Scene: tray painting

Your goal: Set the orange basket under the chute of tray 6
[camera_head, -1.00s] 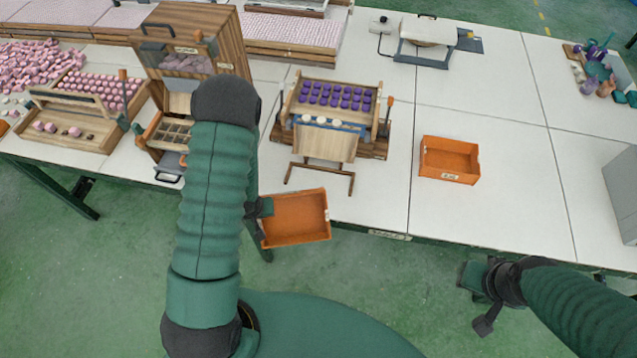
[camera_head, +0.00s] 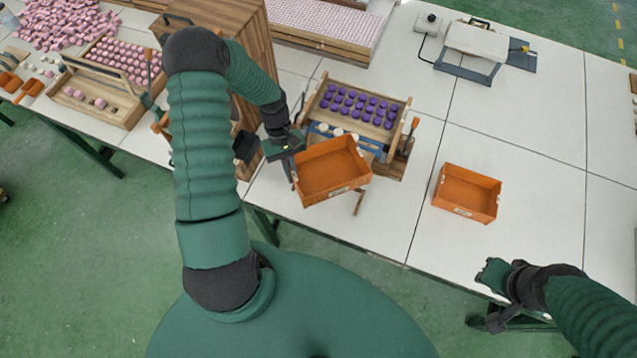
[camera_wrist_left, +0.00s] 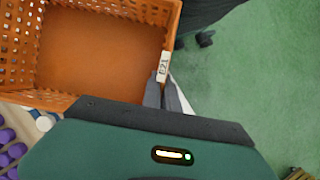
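My left gripper (camera_head: 292,158) is shut on the left rim of an orange basket (camera_head: 333,170) and holds it, tilted, in front of the tray with purple pieces. In the left wrist view the fingers (camera_wrist_left: 164,92) pinch the basket's (camera_wrist_left: 98,50) wall beside a small white label. The wooden tray (camera_head: 402,104) carries rows of purple pieces. Its chute is mostly hidden behind the basket, and I cannot read a tray number. My right gripper (camera_head: 490,275) is near the table's front edge, away from the basket; its fingers are unclear.
A second orange basket (camera_head: 466,192) stands on the white table (camera_head: 540,145) to the right. A wooden cabinet (camera_head: 240,40) stands left of the purple tray, partly behind my left arm. A tray of pink pieces (camera_head: 118,105) is further left. The table right of the second basket is clear.

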